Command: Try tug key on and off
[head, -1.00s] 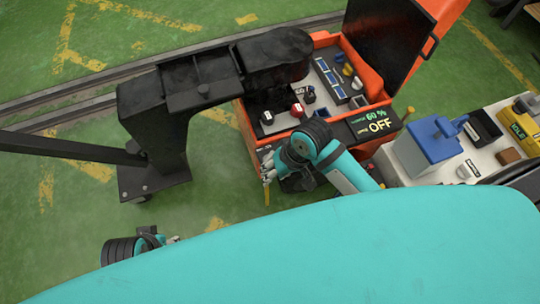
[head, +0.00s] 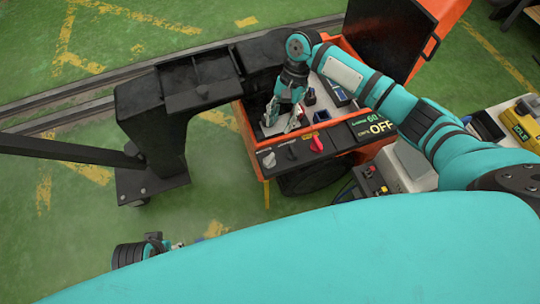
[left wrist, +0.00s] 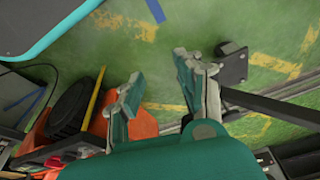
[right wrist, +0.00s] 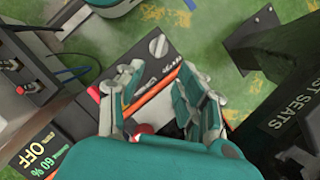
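The orange tug (head: 257,170) stands open, with its dark lid (head: 385,50) raised. Its front panel carries a grey knob (head: 269,160), a dark control and a red switch (head: 317,144). Labels are too small to read, so I cannot tell which one is the key. The display (head: 375,127) reads OFF and 60 %. My right gripper (head: 283,122) points down above the tug's compartment, behind the panel. In the right wrist view (right wrist: 155,98) its fingers are apart with nothing between them; the grey knob (right wrist: 158,46) lies beyond. My left gripper (left wrist: 155,85) is open and empty, low over the floor.
A black overhanging frame (head: 150,120) stands left of the tug, close to my right gripper. Rails run behind it. Green floor is clear at the front left.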

